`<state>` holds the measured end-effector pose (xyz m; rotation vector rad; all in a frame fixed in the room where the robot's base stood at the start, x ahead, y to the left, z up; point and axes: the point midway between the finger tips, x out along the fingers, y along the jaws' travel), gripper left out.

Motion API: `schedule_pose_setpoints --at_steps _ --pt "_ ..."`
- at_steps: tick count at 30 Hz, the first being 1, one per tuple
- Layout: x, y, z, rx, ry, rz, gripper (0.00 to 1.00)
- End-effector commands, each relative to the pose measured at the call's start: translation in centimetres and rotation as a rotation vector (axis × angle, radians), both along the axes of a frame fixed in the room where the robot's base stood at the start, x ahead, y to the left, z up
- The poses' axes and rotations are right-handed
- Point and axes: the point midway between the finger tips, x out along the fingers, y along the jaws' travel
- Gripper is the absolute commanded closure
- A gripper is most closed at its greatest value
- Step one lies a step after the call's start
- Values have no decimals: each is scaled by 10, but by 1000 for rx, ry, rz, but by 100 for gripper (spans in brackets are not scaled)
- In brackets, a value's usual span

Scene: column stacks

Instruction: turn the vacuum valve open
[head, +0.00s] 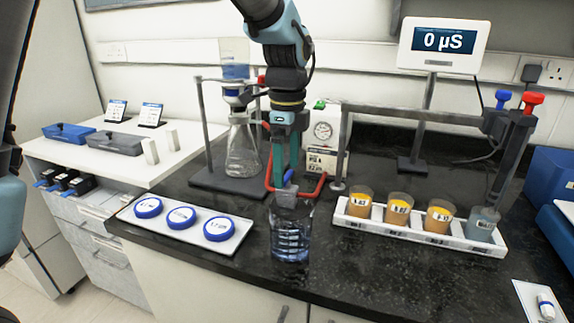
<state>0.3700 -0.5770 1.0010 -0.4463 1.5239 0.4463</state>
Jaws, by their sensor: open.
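My gripper (287,172) points down in front of the filter stand at the counter's middle. Its teal fingers are apart. Red tubing (314,191) bends around the fingers at this spot. A box with a round gauge (322,131) stands behind to the right. A glass flask (242,150) with a funnel on top stands behind to the left. The valve's body is not clearly visible.
A clear beaker (291,238) stands just below my gripper. A white tray (185,244) with blue-rimmed discs lies to the left. A white rack (415,234) with several cups stands right, under a probe arm (410,113). Dark counter (375,270) is free at the front right.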

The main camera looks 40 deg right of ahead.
Motion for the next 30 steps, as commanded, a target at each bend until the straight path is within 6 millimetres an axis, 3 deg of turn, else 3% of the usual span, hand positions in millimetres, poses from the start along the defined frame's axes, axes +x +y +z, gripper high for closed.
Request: schedule_pose_setpoints --at_steps 12,30 --pt "0 0 -7 0 0 1 2" --pt "0 1 -7 1 1 1 70"
